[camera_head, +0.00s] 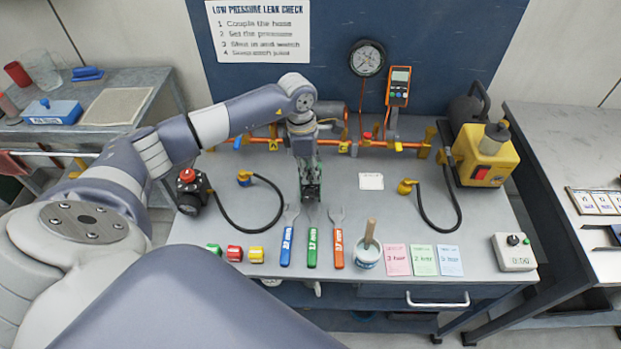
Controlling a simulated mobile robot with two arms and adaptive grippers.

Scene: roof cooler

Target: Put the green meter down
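A handheld meter (399,87) with an orange case and a greenish screen stands upright against the blue back panel, right of a round dial gauge (367,58). I see no green-bodied meter. My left gripper (311,194) points down over the middle of the grey bench (270,188), just behind the green-handled wrench (312,247). Its fingers are dark and close together; I cannot tell whether they are shut or hold anything. The meter is well behind it and to the right, apart from it. My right gripper is out of view.
Blue-handled (286,247) and orange-handled (338,248) wrenches flank the green one. A brush pot (368,252), coloured cards (424,260) and small coloured blocks (234,253) line the front. An orange pipe (355,145) crosses the back. A yellow pump (483,155) stands right.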

